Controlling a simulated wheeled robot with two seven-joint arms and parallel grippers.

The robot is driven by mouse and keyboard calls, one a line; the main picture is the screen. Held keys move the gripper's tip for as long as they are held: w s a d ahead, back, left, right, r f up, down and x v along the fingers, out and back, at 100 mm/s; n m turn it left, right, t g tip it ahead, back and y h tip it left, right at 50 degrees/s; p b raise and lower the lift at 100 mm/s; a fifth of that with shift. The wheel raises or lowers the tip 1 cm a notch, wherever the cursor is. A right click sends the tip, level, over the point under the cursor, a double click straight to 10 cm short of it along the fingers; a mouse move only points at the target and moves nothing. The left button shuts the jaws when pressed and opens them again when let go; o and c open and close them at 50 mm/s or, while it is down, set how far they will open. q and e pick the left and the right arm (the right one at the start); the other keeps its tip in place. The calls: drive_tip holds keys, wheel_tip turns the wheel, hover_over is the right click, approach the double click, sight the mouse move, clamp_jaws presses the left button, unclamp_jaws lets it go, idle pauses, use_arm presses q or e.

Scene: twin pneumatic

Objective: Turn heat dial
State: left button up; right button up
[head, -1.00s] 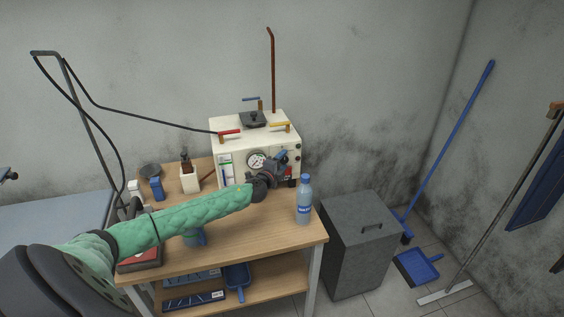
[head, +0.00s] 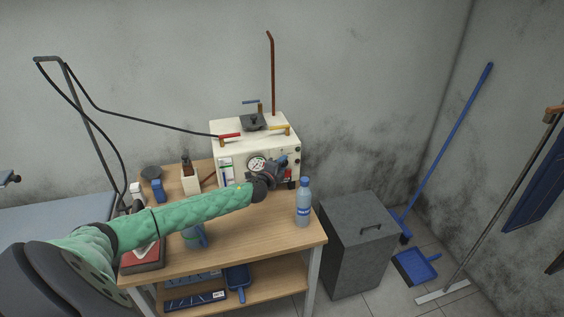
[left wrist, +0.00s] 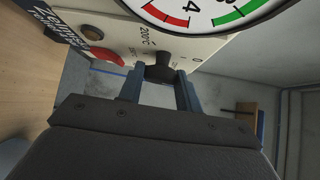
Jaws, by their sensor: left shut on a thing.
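The heat dial (left wrist: 160,70) is a small black knob on the machine's pale front panel, with temperature markings such as 200°C around it, in the left wrist view. My left gripper (left wrist: 160,88) is shut on the dial, one finger on each side of it. In the head view my left gripper (head: 278,170) is at the front of the white machine (head: 228,150), and it hides the dial there. The round pressure gauge (head: 257,164) sits beside the gripper; it also shows in the left wrist view (left wrist: 205,12). My right gripper is not in view.
A water bottle (head: 303,205) stands close to the gripper on the wooden table (head: 260,232). A blue mug (head: 195,237) is under my left arm. A grey bin (head: 360,250) stands right of the table.

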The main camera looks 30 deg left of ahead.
use_arm(q)
drive_tip(key=m+g+y+p, duration=0.1)
drive_tip(key=m+g+y, duration=0.1)
drive_tip(key=m+g, duration=0.1)
drive_tip(key=m+g+y+p, duration=0.2)
drive_tip(key=g, duration=0.3)
drive_tip(key=w+d+r+m+g+y+p, duration=0.1)
drive_tip(key=m+g+y+p, duration=0.1)
drive_tip(key=m+g, duration=0.1)
drive_tip(key=shift+m+g, duration=0.3)
drive_tip(key=shift+g, duration=0.2)
drive_tip(key=shift+w+f+m+g+y, duration=0.1)
drive_tip(key=shift+m+g+y, duration=0.6)
drive_tip(key=shift+g+y, duration=0.3)
drive_tip(key=shift+w+d+f+m+g+y, duration=0.1)
drive_tip(key=shift+d+m+g+y, duration=0.05)
drive_tip(key=shift+m+g+y, duration=0.85)
drive_tip(key=m+g+y, duration=0.1)
drive_tip(key=y, duration=0.1)
drive_tip(key=shift+f+m+y, duration=0.1)
drive_tip(key=shift+m+y, duration=0.2)
drive_tip(key=shift+w+f+m+g+y, duration=0.1)
drive_tip(key=shift+m+g+y, duration=0.3)
drive_tip(key=shift+y, duration=0.1)
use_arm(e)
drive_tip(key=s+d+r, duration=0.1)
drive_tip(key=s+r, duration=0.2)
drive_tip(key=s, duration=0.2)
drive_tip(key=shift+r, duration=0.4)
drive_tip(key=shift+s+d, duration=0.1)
